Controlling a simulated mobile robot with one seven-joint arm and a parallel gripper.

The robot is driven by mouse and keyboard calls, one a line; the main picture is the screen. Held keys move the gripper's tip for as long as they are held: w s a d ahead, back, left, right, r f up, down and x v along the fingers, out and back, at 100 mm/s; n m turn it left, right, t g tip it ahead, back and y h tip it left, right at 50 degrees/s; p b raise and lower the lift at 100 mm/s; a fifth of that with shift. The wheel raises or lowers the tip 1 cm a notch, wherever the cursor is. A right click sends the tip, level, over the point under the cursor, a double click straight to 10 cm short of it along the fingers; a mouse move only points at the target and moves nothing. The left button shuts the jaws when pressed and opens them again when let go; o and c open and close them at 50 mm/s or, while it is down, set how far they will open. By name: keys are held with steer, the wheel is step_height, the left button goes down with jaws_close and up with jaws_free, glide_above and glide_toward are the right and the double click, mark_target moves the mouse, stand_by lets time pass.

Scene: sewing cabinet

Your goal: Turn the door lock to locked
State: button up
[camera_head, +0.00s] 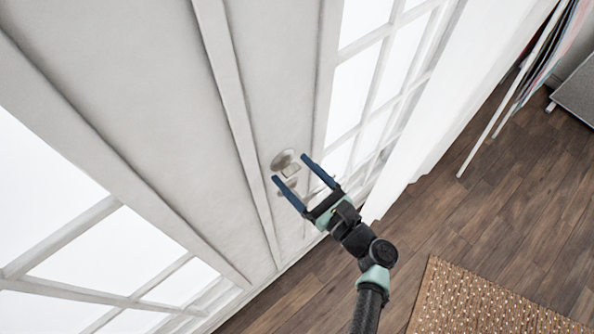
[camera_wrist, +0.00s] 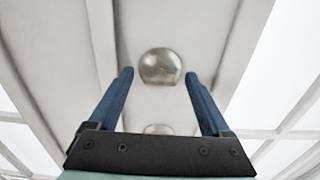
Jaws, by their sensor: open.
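The door (camera_head: 275,90) is pale grey-white, with a round metal fitting (camera_head: 283,160) on its narrow panel in the head view. In the wrist view a round metal knob-like piece (camera_wrist: 161,66) stands ahead, centred beyond the fingertips. A second metal piece (camera_wrist: 158,129) shows lower down, partly hidden behind my gripper's base. I cannot tell which of the two is the lock, or its turn position. My gripper (camera_head: 291,169) is open, its two blue fingers pointing at the door near the upper fitting. It also shows in the wrist view (camera_wrist: 160,76), with nothing between the fingers.
Glazed panes (camera_head: 352,90) flank the door's panel on both sides. A brown wooden floor (camera_head: 475,185) lies to the right, with a woven dotted rug (camera_head: 480,300) at the bottom. Hanging cloth (camera_head: 540,65) and a grey item (camera_head: 577,92) are at the upper right.

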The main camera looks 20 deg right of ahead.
jaws_close()
stand_by(0.4)
